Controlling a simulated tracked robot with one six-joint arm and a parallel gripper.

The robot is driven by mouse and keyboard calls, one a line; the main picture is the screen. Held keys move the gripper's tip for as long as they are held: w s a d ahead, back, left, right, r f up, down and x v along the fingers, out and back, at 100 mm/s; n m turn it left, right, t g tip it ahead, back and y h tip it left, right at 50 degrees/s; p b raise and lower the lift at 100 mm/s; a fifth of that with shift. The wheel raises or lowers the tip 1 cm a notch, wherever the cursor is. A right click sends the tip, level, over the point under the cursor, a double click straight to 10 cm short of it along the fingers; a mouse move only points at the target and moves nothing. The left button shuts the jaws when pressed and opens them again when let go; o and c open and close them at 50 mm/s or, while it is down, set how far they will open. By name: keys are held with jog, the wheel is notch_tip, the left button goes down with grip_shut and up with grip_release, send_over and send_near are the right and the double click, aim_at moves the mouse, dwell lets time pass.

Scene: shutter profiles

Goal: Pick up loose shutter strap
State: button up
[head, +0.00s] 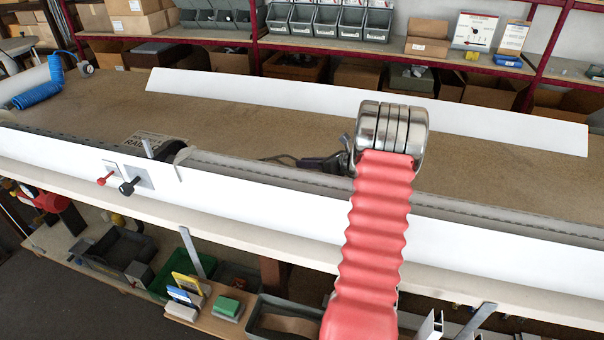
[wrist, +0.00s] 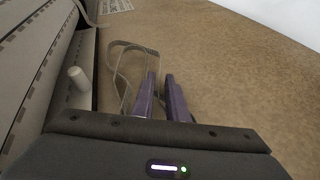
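The loose shutter strap (wrist: 122,62) is a thin grey-brown loop on the brown work surface, just ahead and to the left of my fingers in the wrist view. In the head view it shows as a thin dark line (head: 276,158) left of my gripper (head: 316,163). The strap's near right part passes close to the left fingertip. I cannot tell whether they touch. The strap's near end is partly hidden by the gripper body.
A long white shutter profile (head: 255,212) runs along the front edge; its grey inner side and a pale peg (wrist: 78,78) lie left of my fingers. Another white profile (head: 350,103) lies behind. A printed label (head: 152,140) lies farther left. Brown surface right of my fingers is clear.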

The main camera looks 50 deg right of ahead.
grip_shut()
notch_tip(320, 180, up, 10)
dwell(0.7)
dwell(0.4)
